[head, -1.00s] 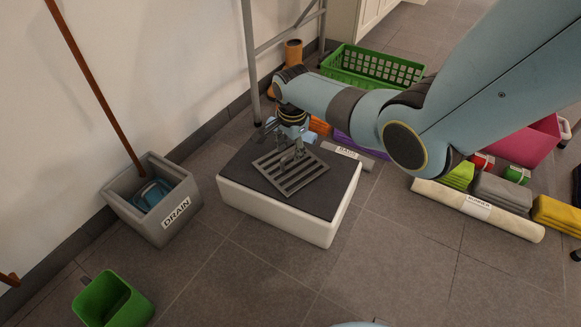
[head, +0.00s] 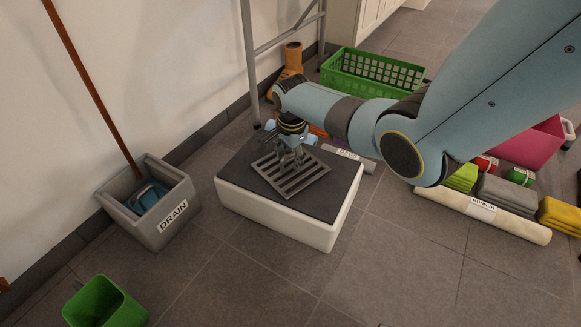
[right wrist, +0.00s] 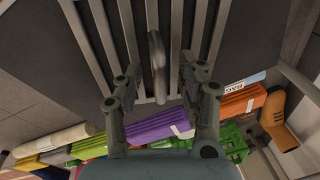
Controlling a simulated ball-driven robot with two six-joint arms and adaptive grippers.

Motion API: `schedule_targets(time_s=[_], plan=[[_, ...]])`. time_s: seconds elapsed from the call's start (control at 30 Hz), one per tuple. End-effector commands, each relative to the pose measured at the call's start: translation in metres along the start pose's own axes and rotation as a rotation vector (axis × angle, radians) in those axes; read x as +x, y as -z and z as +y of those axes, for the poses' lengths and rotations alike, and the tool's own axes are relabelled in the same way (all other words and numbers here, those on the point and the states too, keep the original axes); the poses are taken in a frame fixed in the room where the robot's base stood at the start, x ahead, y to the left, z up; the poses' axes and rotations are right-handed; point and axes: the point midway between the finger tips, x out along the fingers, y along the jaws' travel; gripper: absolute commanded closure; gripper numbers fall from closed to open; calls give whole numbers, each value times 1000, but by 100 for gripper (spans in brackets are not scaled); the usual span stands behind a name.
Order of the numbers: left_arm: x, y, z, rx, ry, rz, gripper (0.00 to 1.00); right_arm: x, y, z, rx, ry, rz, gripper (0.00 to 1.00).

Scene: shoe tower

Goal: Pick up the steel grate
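The steel grate (head: 312,183) lies flat on the dark top of a white box (head: 275,219). It is a grey frame with parallel bars. My right gripper (head: 292,160) points down over the grate's far part. In the right wrist view my right gripper (right wrist: 158,78) is open, its two fingers apart on either side of an upright grey loop or handle (right wrist: 157,50) on the grate (right wrist: 136,35). I see gaps between the loop and both fingers. Whether the fingertips touch the bars cannot be told. My left gripper is not in view.
A grey bin labelled DRAIN (head: 172,218) with a blue thing and a pole stands left of the box. A green container (head: 104,303) is at front left. A green basket (head: 372,72) stands behind. A cream roll (head: 485,213) lies right. The front floor is clear.

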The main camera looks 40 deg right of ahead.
Motion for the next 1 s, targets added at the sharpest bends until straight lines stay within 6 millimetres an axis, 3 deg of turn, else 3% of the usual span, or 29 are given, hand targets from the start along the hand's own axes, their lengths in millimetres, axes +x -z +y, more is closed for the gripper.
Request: schedule_targets(time_s=[0.13, 0.4, 1.0], plan=[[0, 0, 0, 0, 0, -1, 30, 0, 0, 0, 0, 1, 0, 63], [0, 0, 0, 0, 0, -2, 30, 0, 0, 0, 0, 0, 0, 99], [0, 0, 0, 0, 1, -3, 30, -1, 0, -1, 0, 1, 0, 100]])
